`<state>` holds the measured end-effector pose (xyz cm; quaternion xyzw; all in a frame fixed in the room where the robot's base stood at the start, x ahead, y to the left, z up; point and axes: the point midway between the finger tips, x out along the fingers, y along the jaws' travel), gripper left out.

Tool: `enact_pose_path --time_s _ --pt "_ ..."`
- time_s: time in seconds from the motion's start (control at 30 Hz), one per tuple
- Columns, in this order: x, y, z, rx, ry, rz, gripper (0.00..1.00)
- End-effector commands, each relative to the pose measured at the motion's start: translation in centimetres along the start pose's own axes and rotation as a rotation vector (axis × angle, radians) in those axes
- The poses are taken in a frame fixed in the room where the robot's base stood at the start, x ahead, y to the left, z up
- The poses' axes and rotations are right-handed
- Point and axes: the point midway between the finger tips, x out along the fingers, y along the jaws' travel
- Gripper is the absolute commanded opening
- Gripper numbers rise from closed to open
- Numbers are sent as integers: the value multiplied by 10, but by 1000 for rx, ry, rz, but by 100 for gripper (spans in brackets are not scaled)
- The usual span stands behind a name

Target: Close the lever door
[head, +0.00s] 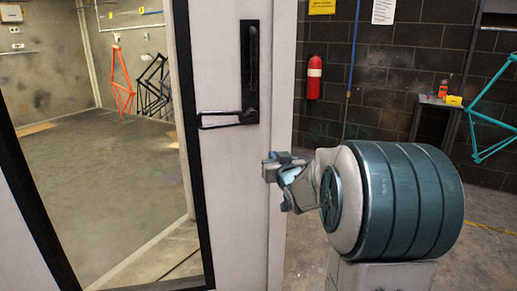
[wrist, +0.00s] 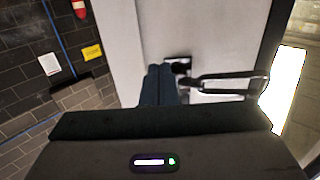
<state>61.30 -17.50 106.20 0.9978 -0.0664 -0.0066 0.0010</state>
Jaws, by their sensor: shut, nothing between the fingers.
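The pale lever door (head: 222,200) stands upright in the head view, with a black-edged glass pane on its left. It also shows in the wrist view (wrist: 125,45). Its black lever handle (head: 228,119) points left, roughly level, from a tall black plate. In the wrist view the lever (wrist: 225,78) points right. My gripper (head: 268,165) is shut and empty, to the right of and below the handle, near the door's right edge. In the wrist view its dark fingers (wrist: 160,72) overlap the door beside the lever's base. I cannot tell whether they touch.
A red fire extinguisher (head: 314,77) hangs on the dark block wall. A small table (head: 437,102) with bottles and a teal frame (head: 487,118) are at the right. An orange frame (head: 121,82) shows through the glass.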

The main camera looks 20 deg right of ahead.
Motion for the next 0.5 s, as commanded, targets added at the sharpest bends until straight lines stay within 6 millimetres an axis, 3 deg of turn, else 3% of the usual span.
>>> enact_pose_path --time_s 0.17,0.5 --pt "12 2 -1 5 16 -3 0" --pt "67 1 -2 6 14 -4 0"
